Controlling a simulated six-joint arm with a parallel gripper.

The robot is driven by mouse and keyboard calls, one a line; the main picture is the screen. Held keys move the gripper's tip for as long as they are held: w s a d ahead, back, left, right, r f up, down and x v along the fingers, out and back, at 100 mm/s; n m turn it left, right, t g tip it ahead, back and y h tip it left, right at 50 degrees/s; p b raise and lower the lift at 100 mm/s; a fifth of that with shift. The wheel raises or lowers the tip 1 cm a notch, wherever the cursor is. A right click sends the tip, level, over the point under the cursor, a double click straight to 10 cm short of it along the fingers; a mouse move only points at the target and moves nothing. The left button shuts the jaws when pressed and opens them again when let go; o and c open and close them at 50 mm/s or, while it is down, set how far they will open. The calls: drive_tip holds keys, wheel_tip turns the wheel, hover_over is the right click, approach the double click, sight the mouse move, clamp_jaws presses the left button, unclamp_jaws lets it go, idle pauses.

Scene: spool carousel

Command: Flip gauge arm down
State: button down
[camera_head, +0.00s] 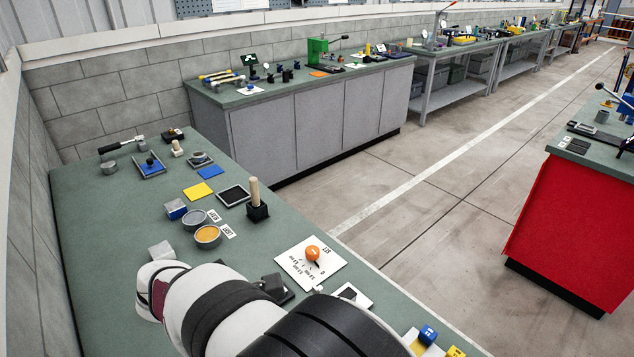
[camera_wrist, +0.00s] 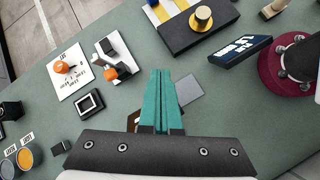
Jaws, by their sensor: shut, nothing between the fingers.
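My gripper (camera_wrist: 160,74) shows in the wrist view as two teal fingers, shut together with nothing between them. A white fixture (camera_wrist: 104,47) with a black block and an orange-tipped black piece (camera_wrist: 111,73) lies left of the fingertips, apart from them. This may be the gauge and its arm; I cannot tell for sure, nor whether the arm is up or down. In the head view part of the white fixture (camera_head: 362,299) shows beyond my arm. My fingers are hidden there.
A white card with an orange knob (camera_wrist: 61,67) lies beyond the fixture. A black square frame (camera_wrist: 90,104) and a grey plate (camera_wrist: 189,91) lie near the fingers. A dark board with a gold hat-shaped piece (camera_wrist: 201,18) and a maroon round stand (camera_wrist: 268,85) are to the right.

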drive_tip(key=w+a+f+n+t, duration=0.1)
drive_tip(key=a+f+n+t, duration=0.2)
drive_tip(key=a+n, duration=0.4)
drive_tip(key=a+t, duration=0.1)
drive_tip(key=a, duration=0.2)
drive_tip(key=shift+a+n, duration=0.3)
drive_tip(key=shift+a, duration=0.05)
drive_tip(key=shift+f, duration=0.1)
drive_tip(key=w+d+r+x, duration=0.1)
drive_tip(key=r+x, duration=0.1)
drive_tip(key=x, duration=1.1)
drive_tip(key=shift+r, duration=0.2)
drive_tip(key=shift+w+d, duration=0.15)
drive_tip(key=shift+d, duration=0.05)
